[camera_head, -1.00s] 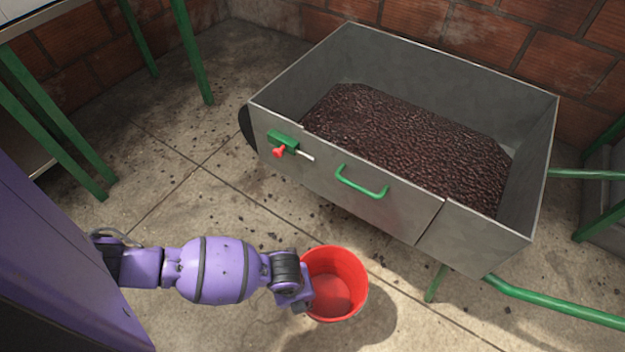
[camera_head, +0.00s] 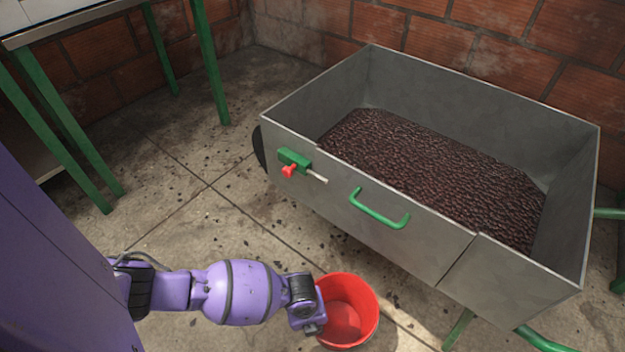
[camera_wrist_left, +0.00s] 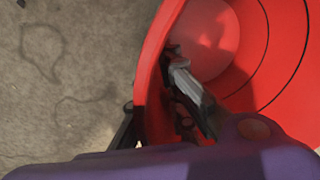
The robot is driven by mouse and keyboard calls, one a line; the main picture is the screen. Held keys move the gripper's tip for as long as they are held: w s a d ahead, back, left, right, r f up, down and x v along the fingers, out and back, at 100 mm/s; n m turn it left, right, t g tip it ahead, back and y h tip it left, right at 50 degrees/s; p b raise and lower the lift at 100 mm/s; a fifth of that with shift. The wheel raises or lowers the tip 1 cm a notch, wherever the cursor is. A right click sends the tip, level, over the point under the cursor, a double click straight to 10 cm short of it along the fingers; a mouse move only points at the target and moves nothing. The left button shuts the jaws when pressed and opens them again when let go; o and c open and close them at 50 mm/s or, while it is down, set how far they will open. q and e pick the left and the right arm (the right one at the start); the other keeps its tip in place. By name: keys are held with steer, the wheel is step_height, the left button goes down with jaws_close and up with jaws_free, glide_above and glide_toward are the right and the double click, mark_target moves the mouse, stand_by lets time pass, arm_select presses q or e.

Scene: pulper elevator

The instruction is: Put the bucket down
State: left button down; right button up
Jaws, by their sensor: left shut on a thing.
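The red bucket (camera_head: 349,312) is upright and empty at the lower middle of the head view, in front of the metal cart. My left gripper (camera_head: 314,322) is at the bucket's left side. In the left wrist view, my left gripper (camera_wrist_left: 155,105) is shut on the wall of the red bucket (camera_wrist_left: 255,60), with one finger inside and one outside. I cannot tell whether the bucket's base touches the floor. My right gripper is not in view.
A metal cart (camera_head: 385,235) full of dark beans stands right of the bucket, with a green handle (camera_head: 378,212) and a red-knobbed latch (camera_head: 290,170) on its side. A green-legged table (camera_head: 60,130) stands at left. Concrete floor (camera_head: 190,170) between them is mostly clear, with scattered beans.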

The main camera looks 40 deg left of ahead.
arm_select(q)
steer(key=c, duration=2.3)
jaws_free()
steer(key=shift+f, duration=0.1)
steer(key=o, duration=0.5)
steer(key=shift+c, duration=0.2)
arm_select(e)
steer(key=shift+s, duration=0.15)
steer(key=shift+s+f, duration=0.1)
arm_select(q)
steer(key=r+p, duration=0.1)
steer(key=r, duration=0.2)
steer(key=r+p, duration=0.2)
steer(key=r, duration=0.2)
steer(key=s+r+p, duration=0.1)
steer(key=r+p, duration=0.1)
steer(key=r, duration=0.2)
steer(key=shift+a+r, duration=0.1)
steer(key=shift+a, duration=0.3)
steer(key=shift+r+p, duration=0.45)
steer(key=shift+r, duration=0.05)
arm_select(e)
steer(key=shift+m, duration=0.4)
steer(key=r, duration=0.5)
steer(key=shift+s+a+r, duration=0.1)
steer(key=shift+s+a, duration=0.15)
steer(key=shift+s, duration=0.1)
